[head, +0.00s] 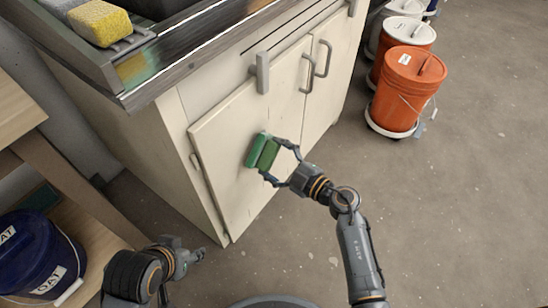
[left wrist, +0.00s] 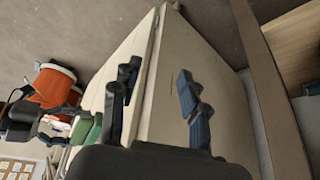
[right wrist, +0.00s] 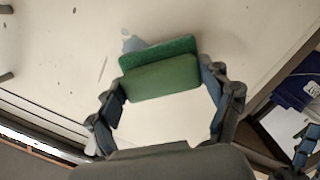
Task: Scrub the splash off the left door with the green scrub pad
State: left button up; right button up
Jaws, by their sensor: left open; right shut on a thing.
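The left door (head: 232,190) is a scuffed cream cabinet door under the sink. My right gripper (head: 273,164) is shut on the green scrub pad (head: 264,152), which is at the door's face; I cannot tell for sure whether it touches. In the right wrist view the pad (right wrist: 160,78) sits between the fingertips. A pale blue splash (right wrist: 132,43) shows on the door just beyond the pad's edge, and the pad may hide part of it. My left gripper (head: 196,256) is open and empty, low in front of the cabinet's left corner.
A yellow sponge (head: 100,22) lies on the metal sink edge (head: 190,50). Grey handles (head: 308,70) stick out from the doors. Orange buckets (head: 408,80) stand at right. A dark blue bucket (head: 35,255) sits on the wooden shelf at left. The floor in front is clear.

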pick_arm(q)
jog(key=shift+s, duration=0.3)
pick_arm(e)
jog(key=shift+w+a, duration=0.2)
pick_arm(q)
jog(key=shift+s+a+f+g, duration=0.15)
jog(key=shift+s+g, duration=0.1)
jog(key=shift+s, duration=0.1)
jog(key=shift+s+a+f+g, duration=0.1)
jog(key=shift+s+g, duration=0.15)
jog(key=shift+s, duration=0.1)
pick_arm(e)
jog(key=shift+w+a, duration=0.2)
jog(key=shift+a, duration=0.15)
pick_arm(q)
jog(key=shift+s, duration=0.25)
pick_arm(e)
jog(key=shift+w+a, duration=0.15)
